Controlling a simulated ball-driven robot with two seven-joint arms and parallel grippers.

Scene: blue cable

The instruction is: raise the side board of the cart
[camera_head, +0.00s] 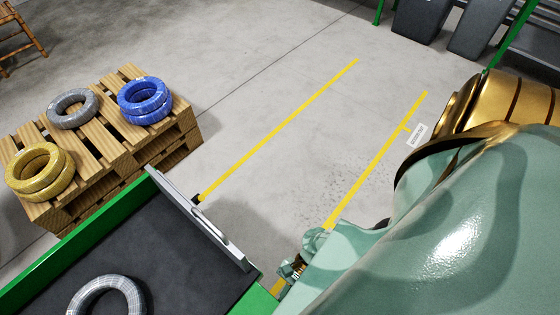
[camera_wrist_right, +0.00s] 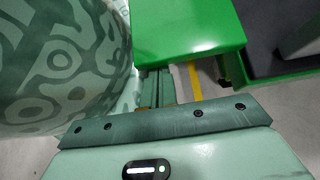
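The cart's dark bed (camera_head: 75,262) with its green frame (camera_head: 90,232) is at the lower left of the head view. The light grey side board (camera_head: 200,217) runs along the bed's far right edge and has a handle (camera_head: 222,234); I cannot tell its exact tilt. My right arm comes in from the right, and its hand (camera_head: 292,268) is close to the board's near corner, partly hidden by the arm. In the right wrist view my right gripper (camera_wrist_right: 156,88) is beside a green part (camera_wrist_right: 188,35) of the cart; its fingertips are largely covered. My left gripper is out of view.
A grey coil (camera_head: 107,296) lies on the cart bed. A wooden pallet stack (camera_head: 118,143) beyond the cart holds blue (camera_head: 144,99), grey (camera_head: 73,107) and yellow (camera_head: 40,170) coils. Floor with yellow lines (camera_head: 280,128) is clear beyond the board.

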